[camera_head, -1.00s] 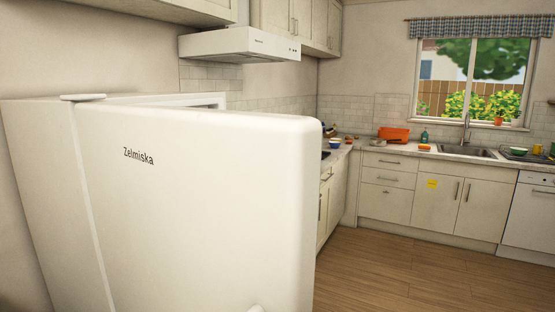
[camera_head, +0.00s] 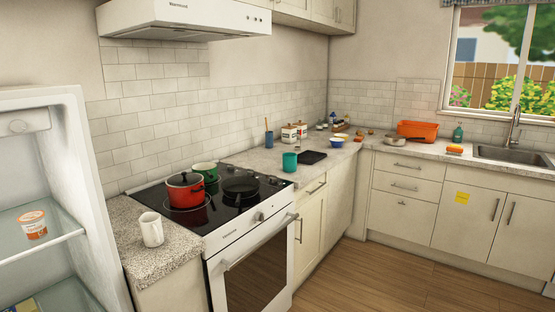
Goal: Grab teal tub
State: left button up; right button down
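A teal, cup-like container (camera_head: 290,161) stands upright on the counter just right of the stove; I cannot tell whether it is the teal tub. A white tub with an orange label (camera_head: 33,225) stands on a glass shelf inside the open fridge (camera_head: 70,130) at the left edge. No other teal tub shows; part of the fridge inside is cut off by the frame. Neither of my grippers is in view.
A stove (camera_head: 250,205) holds a red pot (camera_head: 186,190), a green pot (camera_head: 205,171) and a dark pan (camera_head: 240,187). A white jug (camera_head: 151,229) stands on the near counter. An orange rack-like item (camera_head: 417,130) is by the sink. The wooden floor (camera_head: 400,280) is clear.

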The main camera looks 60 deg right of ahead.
aim_at(289, 158)
jog(key=l+z, duration=0.15)
jog(key=l, duration=0.3)
jog(key=i+l+z, duration=0.2)
jog(key=l, duration=0.25)
jog(key=l+z, duration=0.15)
jog(key=l, duration=0.3)
jog(key=l+z, duration=0.2)
jog(key=z, duration=0.2)
jog(key=l+z, duration=0.45)
jog(key=z, duration=0.3)
